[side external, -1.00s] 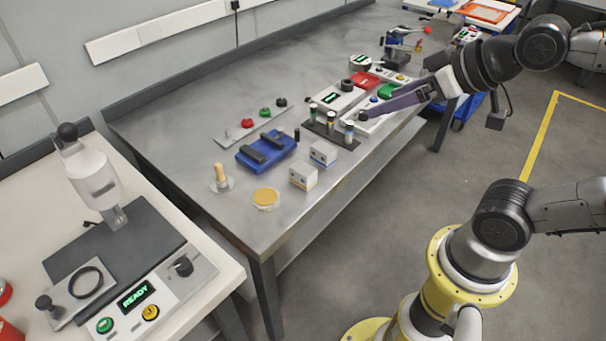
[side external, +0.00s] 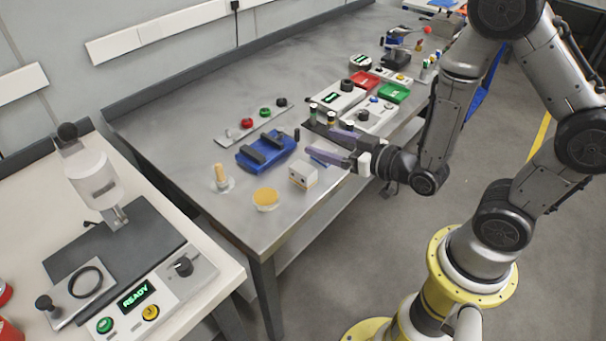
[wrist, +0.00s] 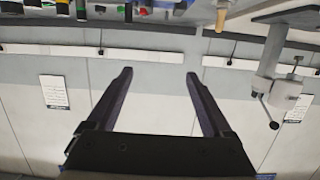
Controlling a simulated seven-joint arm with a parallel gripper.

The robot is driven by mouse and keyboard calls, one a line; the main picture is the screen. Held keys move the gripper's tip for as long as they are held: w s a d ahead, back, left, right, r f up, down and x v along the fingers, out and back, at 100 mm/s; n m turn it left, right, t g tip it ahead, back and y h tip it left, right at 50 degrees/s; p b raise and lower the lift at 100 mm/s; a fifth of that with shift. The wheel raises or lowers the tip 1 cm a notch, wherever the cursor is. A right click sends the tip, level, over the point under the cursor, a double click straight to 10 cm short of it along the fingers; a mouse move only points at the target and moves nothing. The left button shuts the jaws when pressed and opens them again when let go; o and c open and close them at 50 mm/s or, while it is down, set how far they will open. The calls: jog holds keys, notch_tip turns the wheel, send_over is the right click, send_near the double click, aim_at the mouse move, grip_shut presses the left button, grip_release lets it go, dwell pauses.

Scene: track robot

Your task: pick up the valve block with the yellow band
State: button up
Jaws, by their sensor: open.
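The valve block with the yellow band (side external: 303,176) is a small whitish block with dark dots on its face. It stands near the bench's front edge; its band is faint at this size. A similar block with a blue band (side external: 318,162) is almost wholly hidden behind my gripper. My gripper (side external: 318,141) is open, with two purple fingers pointing left over the bench, behind and to the right of the yellow-band block. In the wrist view the open fingers (wrist: 158,73) have nothing between them but wall. I cannot make out either block there.
A blue fixture (side external: 266,150), a wooden peg on a base (side external: 222,178) and a dish with yellow contents (side external: 265,199) stand near the block. Several capped cylinders (side external: 313,112) stand behind my gripper. The bench (side external: 200,130) is clear towards the back left.

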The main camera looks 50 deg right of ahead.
jog(key=g, duration=0.2)
send_near(294, 167)
jog(key=s+d, duration=0.2)
jog(key=x, duration=0.8)
jog(key=shift+w+a+r, duration=0.1)
jog(key=shift+a+r, duration=0.15)
jog(key=shift+a, duration=0.05)
jog(key=shift+f+x, duration=0.2)
jog(key=shift+x, duration=1.15)
jog(key=shift+f+x, duration=0.15)
jog(key=shift+x, duration=1.15)
jog(key=shift+a, duration=0.1)
grip_shut()
